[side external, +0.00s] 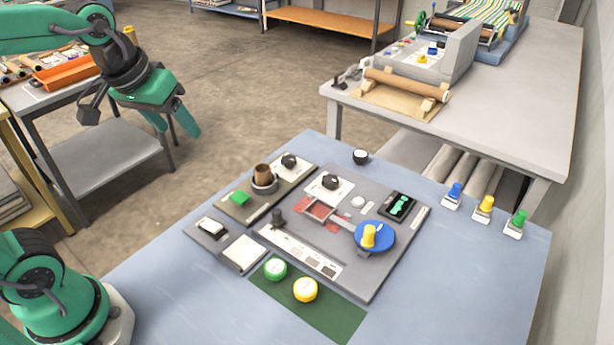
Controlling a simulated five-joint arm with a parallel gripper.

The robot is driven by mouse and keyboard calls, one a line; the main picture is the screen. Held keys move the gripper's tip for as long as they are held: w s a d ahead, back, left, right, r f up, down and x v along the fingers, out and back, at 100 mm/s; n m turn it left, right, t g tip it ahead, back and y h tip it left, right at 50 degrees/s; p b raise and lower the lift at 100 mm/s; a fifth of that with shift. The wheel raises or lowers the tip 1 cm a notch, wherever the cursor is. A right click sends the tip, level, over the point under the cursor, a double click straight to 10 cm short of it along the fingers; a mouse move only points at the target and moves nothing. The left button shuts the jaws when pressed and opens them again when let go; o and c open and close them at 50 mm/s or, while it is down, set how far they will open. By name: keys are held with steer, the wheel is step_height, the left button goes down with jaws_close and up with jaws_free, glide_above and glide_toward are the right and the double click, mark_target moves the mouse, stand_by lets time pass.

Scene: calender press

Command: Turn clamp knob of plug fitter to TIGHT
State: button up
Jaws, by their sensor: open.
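On the blue table, a grey panel carries a black knob (330,182) on a white plate. A second black knob (289,160) on a white plate sits on the darker panel to its left. The lettering is too small to read, so I cannot tell which is the clamp knob or where either points. A yellow plug-like piece (368,236) stands upright on a blue disc (385,236) at the right of the grey panel. My gripper (177,130) is open and empty, high at the upper left, well apart from both panels.
Blue, yellow and green plugs (484,207) stand in holders at the right. Green and yellow round pieces (305,289) lie on a green mat (325,318) in front. A brown cup (263,174) stands on the left panel.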

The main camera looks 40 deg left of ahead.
steer(key=w+n+g, duration=0.1)
steer(key=w+n, duration=0.2)
steer(key=w, duration=0.6)
steer(key=n+g, duration=0.4)
steer(key=n, duration=0.5)
glide_above(289, 159)
step_height(289, 159, down, 16)
steer(key=shift+w+a+f+n, duration=0.1)
steer(key=shift+f+n, duration=0.2)
steer(key=shift+f, duration=0.3)
steer(key=shift+f, duration=0.1)
steer(key=shift+f, duration=3.8)
